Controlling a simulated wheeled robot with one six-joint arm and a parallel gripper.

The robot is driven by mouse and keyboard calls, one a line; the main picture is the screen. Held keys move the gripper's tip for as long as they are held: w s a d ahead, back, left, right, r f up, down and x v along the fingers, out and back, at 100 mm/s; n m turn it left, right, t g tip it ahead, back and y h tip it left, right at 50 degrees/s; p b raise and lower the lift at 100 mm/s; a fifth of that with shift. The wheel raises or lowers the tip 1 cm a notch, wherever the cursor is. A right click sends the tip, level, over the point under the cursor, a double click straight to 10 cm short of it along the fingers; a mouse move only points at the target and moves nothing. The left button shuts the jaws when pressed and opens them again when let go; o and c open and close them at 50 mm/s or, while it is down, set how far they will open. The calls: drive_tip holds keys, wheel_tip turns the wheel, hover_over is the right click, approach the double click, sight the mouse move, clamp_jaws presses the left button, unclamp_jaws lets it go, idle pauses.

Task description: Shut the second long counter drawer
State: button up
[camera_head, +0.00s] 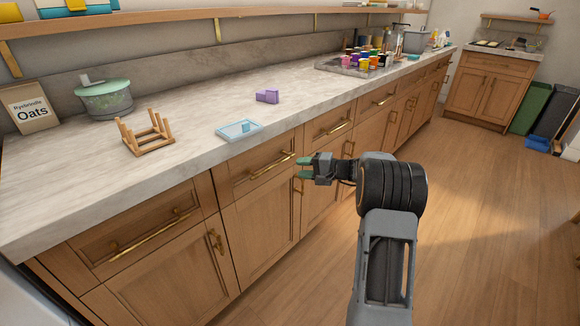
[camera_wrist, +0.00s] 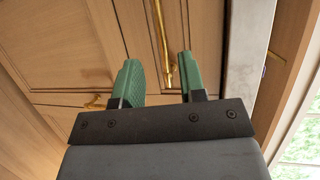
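The second drawer of the long counter (camera_head: 240,172) is a wooden front with a brass bar handle (camera_head: 272,166). Its front looks flush or nearly flush with its neighbours. I cannot tell whether a small gap is there. My gripper (camera_head: 305,168) is in front of the counter, near the right end of this drawer. It has green fingers, open, with nothing held. In the wrist view, my gripper (camera_wrist: 158,78) points at the wooden fronts. A brass handle (camera_wrist: 160,38) shows beyond and between the fingertips. I cannot tell whether they touch it.
The first drawer (camera_head: 140,235) is at the left, and the third drawer (camera_head: 328,124) at the right. The counter top (camera_head: 190,160) holds a wooden rack (camera_head: 147,136), a blue tray (camera_head: 240,130) and a purple block (camera_head: 268,96). The floor (camera_head: 470,200) at right is clear.

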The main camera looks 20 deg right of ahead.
drive_tip(key=shift+v, duration=1.25)
drive_tip(key=s+a+f+m+g+h+p, duration=0.1)
drive_tip(key=s+a+f+g+h, duration=0.1)
drive_tip(key=s+f+g+h, duration=0.3)
drive_tip(key=s+a+r+n+g+p, duration=0.1)
drive_tip(key=s+a+r+p, duration=0.15)
drive_tip(key=s, duration=0.25)
drive_tip(key=s+a+r+n+g+p, duration=0.1)
drive_tip(key=s+g+p, duration=0.1)
drive_tip(key=s+p, duration=0.15)
drive_tip(key=s+a+r+n+h+p, duration=0.2)
drive_tip(key=s+r+p, duration=0.3)
drive_tip(key=r, duration=0.3)
drive_tip(key=s+a+r+n+t+h+p, duration=0.1)
drive_tip(key=s+a+r+n+h+p, duration=0.1)
drive_tip(key=s+r+p, duration=0.3)
drive_tip(key=s+a+r+n+h+p, duration=0.3)
drive_tip(key=s+r+p, duration=0.3)
drive_tip(key=r, duration=0.5)
drive_tip(key=shift+r+n+t+h, duration=0.3)
drive_tip(key=shift+r+n+t, duration=0.05)
drive_tip(key=shift+n+t, duration=0.05)
